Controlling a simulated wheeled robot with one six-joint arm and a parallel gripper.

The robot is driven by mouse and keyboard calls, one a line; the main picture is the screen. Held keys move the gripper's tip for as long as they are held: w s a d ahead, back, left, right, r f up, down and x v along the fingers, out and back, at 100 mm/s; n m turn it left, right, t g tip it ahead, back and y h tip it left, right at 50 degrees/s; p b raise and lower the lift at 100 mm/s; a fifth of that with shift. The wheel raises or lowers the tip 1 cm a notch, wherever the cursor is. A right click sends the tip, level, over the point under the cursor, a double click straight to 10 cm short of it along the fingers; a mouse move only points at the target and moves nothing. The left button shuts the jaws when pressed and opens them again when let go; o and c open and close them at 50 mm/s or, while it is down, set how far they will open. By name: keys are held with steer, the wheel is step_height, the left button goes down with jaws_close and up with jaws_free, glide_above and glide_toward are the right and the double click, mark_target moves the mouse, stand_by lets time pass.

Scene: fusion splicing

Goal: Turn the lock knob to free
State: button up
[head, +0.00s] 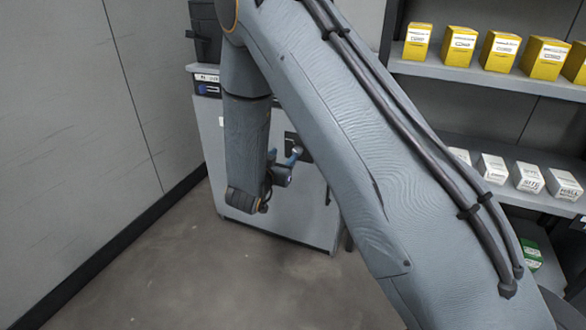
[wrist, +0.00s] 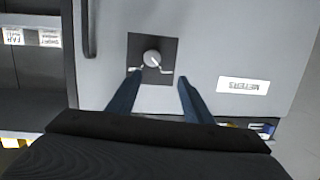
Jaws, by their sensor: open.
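The lock knob (wrist: 151,58) is a small round light grey knob on a dark square plate (wrist: 138,42) in the wrist view. A thin pale line on it points to the lower right, and small pale marks show on the plate at either side below it. My gripper (wrist: 158,76) is open and empty. Its two blue fingers point at the plate, with their tips a little below the knob in the picture and spread wider than it. I cannot tell how far the tips are from the panel. In the head view my gripper (head: 294,156) is near the cabinet front, and the knob is not discernible.
The plate is on a grey cabinet (head: 300,222). A white label (wrist: 243,85) is right of the knob in the wrist view, and a dark handle (wrist: 89,28) is left. Shelves (head: 480,78) with yellow and white boxes stand right. A wall (head: 80,110) is left; the floor between is clear.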

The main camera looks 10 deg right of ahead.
mark_target(298, 151)
steer(key=w+d+f+h+b, duration=0.2)
steer(key=w+d+f+b, duration=0.1)
steer(key=w+d+b, duration=0.1)
steer(key=shift+w+d+m+t+h, duration=0.3)
steer(key=shift+w+d+m+h, duration=0.15)
steer(key=shift+w, duration=0.35)
steer(key=c, duration=1.1)
